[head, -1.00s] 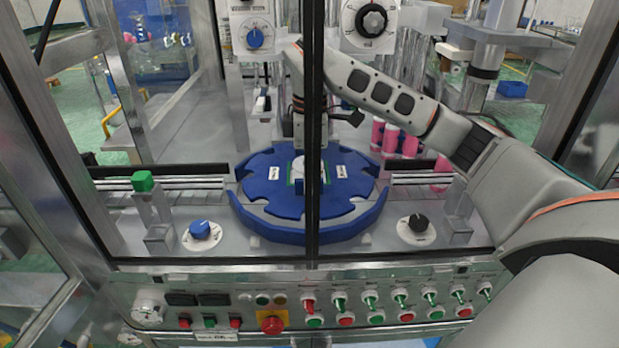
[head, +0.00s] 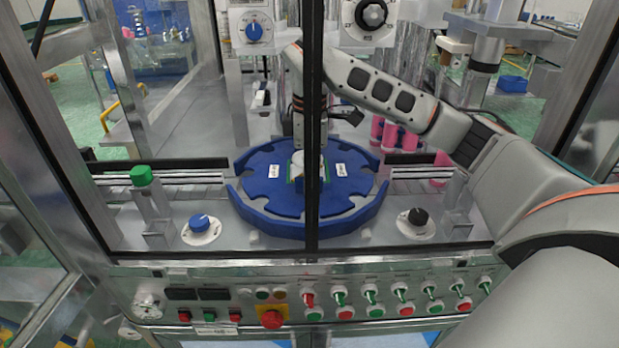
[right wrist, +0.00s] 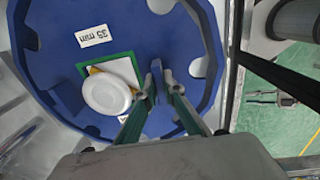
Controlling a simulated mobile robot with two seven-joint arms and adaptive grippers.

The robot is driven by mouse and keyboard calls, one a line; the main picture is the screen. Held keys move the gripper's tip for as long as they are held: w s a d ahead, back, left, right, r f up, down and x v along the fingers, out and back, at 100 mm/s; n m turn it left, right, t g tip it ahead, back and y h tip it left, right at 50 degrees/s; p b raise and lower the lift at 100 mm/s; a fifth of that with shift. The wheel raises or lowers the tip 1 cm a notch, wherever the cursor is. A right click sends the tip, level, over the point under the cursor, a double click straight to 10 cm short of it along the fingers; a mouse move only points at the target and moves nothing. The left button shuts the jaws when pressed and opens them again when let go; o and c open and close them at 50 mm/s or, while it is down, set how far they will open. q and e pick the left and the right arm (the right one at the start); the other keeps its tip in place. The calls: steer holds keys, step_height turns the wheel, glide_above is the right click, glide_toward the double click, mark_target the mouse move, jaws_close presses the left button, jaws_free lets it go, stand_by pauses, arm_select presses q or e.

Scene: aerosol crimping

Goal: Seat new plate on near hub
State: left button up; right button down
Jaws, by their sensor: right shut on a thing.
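My right gripper (right wrist: 153,92) is shut on a small upright blue handle (right wrist: 157,78) beside the hub top. In the head view a frame post partly hides this gripper. My left gripper is not in view.
A vertical frame post (head: 313,120) stands in front of the plate. Pink cans (head: 390,135) stand behind on the right. A blue knob (head: 200,223) and a black knob (head: 417,217) flank the guide. The switch panel (head: 270,305) runs along the front.

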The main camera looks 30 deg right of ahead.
steer(key=shift+f+b, duration=0.3)
steer(key=shift+f, duration=0.4)
stand_by(0.6)
steer(key=c, duration=2.1)
jaws_free()
step_height(320, 180, up, 12)
steer(key=shift+s+a, duration=0.1)
steer(key=shift+s, duration=0.05)
